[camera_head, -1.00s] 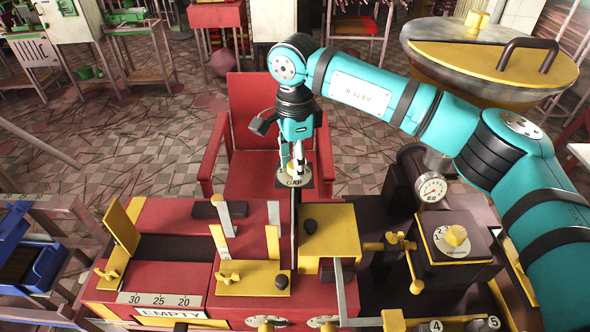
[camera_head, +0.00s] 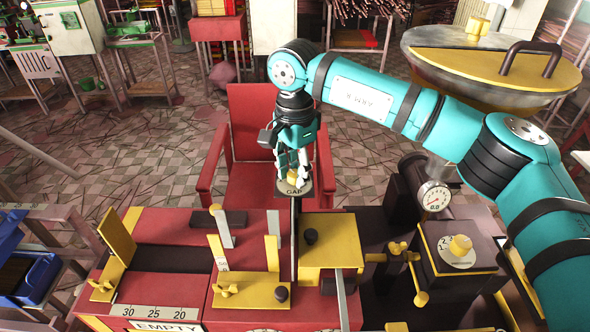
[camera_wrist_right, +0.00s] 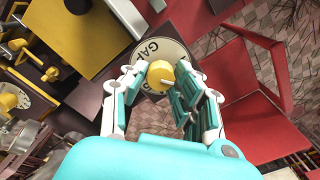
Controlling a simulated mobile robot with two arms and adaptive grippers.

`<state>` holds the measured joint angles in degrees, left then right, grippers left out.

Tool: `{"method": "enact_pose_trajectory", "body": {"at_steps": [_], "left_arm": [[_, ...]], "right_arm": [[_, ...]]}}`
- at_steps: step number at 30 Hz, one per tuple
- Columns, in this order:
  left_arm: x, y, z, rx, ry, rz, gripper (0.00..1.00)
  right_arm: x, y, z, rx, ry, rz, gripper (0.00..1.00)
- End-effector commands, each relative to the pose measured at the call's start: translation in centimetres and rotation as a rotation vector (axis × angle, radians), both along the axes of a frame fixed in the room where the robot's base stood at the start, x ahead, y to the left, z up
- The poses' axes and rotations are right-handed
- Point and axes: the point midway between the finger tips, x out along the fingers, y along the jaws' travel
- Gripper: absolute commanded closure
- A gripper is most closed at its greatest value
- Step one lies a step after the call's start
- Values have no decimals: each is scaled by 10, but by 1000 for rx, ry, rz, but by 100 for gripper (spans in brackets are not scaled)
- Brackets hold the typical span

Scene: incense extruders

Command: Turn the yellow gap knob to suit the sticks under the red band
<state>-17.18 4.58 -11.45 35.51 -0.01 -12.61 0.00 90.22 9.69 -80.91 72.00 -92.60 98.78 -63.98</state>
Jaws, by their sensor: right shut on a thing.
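The yellow gap knob (camera_head: 294,181) sits on a round pale dial marked GAP (camera_head: 297,191), at the back edge of the red and yellow machine. My right gripper (camera_head: 293,174) points down over the dial, shut on the knob with its fingers on either side. In the right wrist view, the knob (camera_wrist_right: 161,74) shows between the fingertips, with a pale pointer line on top. My left gripper is not in view. I cannot make out a red band on any sticks.
A red chair (camera_head: 260,120) stands behind the dial. A pressure gauge (camera_head: 433,198) and another yellow knob (camera_head: 460,245) are at the right of the machine. Yellow levers and upright plates stand near the dial. Racks with brown sticks (camera_head: 365,10) are far back.

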Motion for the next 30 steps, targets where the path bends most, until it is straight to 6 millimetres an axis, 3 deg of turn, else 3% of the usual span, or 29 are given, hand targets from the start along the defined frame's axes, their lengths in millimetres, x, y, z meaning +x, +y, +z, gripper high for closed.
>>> {"method": "enact_pose_trajectory", "body": {"at_steps": [3,4,9,20,30], "left_arm": [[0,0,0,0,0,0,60],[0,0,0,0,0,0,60],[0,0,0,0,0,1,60],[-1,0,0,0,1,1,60],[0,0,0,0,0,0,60]], "right_arm": [[1,1,2,4,-3,-1,100],[1,1,2,3,-4,-1,68],[1,0,1,2,-2,-1,49],[1,0,10,0,-4,-2,49],[1,1,79,2,-6,-1,49]]}}
